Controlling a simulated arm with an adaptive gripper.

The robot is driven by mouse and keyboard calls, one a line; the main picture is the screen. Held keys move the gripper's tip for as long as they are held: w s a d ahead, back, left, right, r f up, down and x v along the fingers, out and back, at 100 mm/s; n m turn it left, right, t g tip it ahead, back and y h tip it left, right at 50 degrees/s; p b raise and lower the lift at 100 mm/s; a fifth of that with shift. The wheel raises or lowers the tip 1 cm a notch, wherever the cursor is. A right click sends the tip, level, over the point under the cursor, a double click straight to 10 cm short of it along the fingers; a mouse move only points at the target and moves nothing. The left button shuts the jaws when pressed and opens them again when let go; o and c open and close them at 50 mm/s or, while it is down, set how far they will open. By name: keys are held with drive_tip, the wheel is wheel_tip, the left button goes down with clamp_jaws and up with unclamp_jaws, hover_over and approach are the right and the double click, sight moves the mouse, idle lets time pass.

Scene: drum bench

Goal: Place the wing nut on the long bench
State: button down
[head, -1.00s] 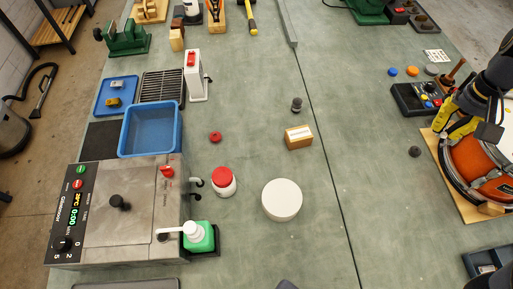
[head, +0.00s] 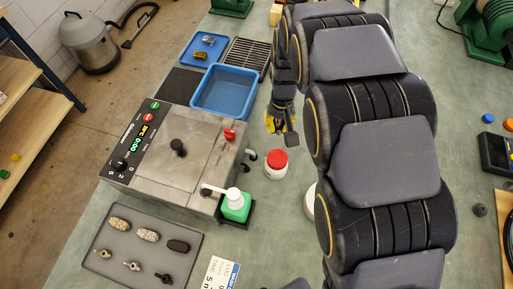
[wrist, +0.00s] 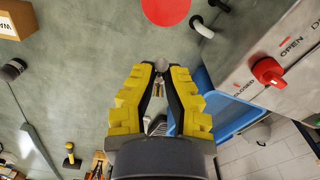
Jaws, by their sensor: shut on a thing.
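My gripper (head: 277,125) hangs over the green long bench (head: 85,205), just behind the red-lidded jar (head: 276,165) in the head view. In the wrist view its yellow fingers (wrist: 161,68) are closed together at the tips on a small grey rounded piece (wrist: 161,64), apparently the wing nut. Most of that piece is hidden between the tips, and its wings cannot be made out. In the head view the fingers are small and the piece does not show clearly. The bench surface shows around the fingertips in the wrist view.
The steel cleaner box (head: 175,150), blue basin (head: 225,92) and green pump bottle (head: 236,205) stand left of my gripper. A grey tray (head: 110,230) with several small parts lies at front left. My arm covers much of the bench's middle.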

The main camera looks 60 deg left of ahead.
drive_tip(key=s+a+f+n, duration=0.1)
drive_tip(key=s+f, duration=0.1)
drive_tip(key=s, duration=0.1)
hover_over(262, 155)
wheel_tip(262, 155, down, 5)
drive_tip(key=shift+f, duration=0.1)
drive_tip(key=shift+a+f, duration=0.1)
drive_tip(key=shift+f, duration=1.9)
drive_tip(key=shift+f, duration=0.1)
drive_tip(key=c, duration=1.2)
unclamp_jaws()
drive_tip(key=shift+o, duration=0.2)
wheel_tip(262, 155, up, 12)
